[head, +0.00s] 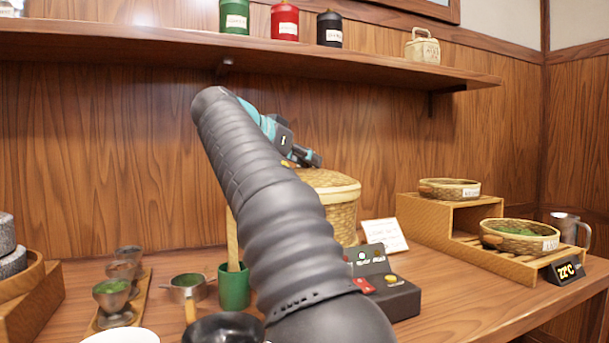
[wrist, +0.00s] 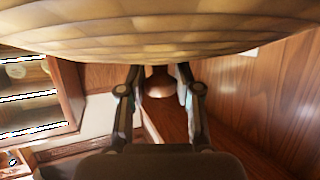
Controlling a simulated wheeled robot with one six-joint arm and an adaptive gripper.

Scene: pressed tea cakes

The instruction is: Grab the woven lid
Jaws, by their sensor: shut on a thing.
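The woven lid (head: 332,181) is pale tan and sits on top of the woven basket (head: 343,216) at the back of the counter in the head view. My gripper (head: 309,159) is just above the lid, partly hidden behind my dark arm. In the wrist view the woven lid (wrist: 165,32) fills the top of the picture. My gripper (wrist: 158,72) has its two fingers on either side of a reddish-brown knob (wrist: 158,84) and is shut on the lid there. The left part of the lid and basket is hidden by my arm in the head view.
A wall shelf (head: 150,45) with canisters and a small woven box hangs above. A stepped wooden stand (head: 425,226) with shallow baskets is on the right. A black button box (head: 395,298), a green cup (head: 234,288) and small metal cups stand in front and left.

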